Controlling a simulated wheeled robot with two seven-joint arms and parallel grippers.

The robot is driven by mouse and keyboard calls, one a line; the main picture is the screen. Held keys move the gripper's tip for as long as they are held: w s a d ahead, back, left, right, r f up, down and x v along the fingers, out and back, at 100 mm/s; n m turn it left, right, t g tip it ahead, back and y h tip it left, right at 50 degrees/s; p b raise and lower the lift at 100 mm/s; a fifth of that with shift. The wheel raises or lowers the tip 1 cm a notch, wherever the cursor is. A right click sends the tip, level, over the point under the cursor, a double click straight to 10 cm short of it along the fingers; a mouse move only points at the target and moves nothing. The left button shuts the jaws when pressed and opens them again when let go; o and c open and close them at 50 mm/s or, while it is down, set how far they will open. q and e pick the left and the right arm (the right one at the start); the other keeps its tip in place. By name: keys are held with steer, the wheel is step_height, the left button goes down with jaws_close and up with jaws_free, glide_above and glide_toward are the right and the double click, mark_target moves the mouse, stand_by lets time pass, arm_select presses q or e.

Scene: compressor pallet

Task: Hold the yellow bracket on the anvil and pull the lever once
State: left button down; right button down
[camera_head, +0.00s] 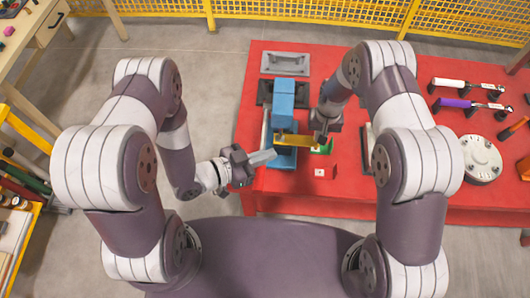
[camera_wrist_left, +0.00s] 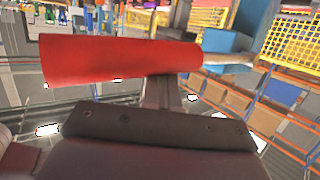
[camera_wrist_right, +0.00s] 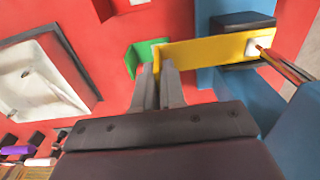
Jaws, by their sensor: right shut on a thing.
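The blue press (camera_head: 284,100) stands on the red table. The yellow bracket (camera_head: 292,139) reaches from my right gripper (camera_head: 324,136) across the press's blue base. In the right wrist view my right gripper is shut on the near end of the yellow bracket (camera_wrist_right: 205,53); its far end lies by a black block (camera_wrist_right: 240,22) on the blue press. My left gripper (camera_head: 266,157) is at the press's left front. In the left wrist view a red cylindrical handle (camera_wrist_left: 120,60) on a metal rod covers part of the left fingers; whether they grip it is unclear.
A small green piece (camera_wrist_right: 145,55) sits beside the bracket's held end. A grey tray (camera_head: 285,63) lies behind the press. A round grey disc (camera_head: 482,158) and tools with white and purple handles (camera_head: 452,103) occupy the table's right. Yellow mesh fencing (camera_head: 290,8) runs behind.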

arm_select(q)
steer(key=shift+f, duration=0.15)
steer(key=shift+f, duration=0.7)
step_height(320, 180, up, 14)
stand_by(1.0)
steer(key=shift+w, duration=0.1)
stand_by(0.5)
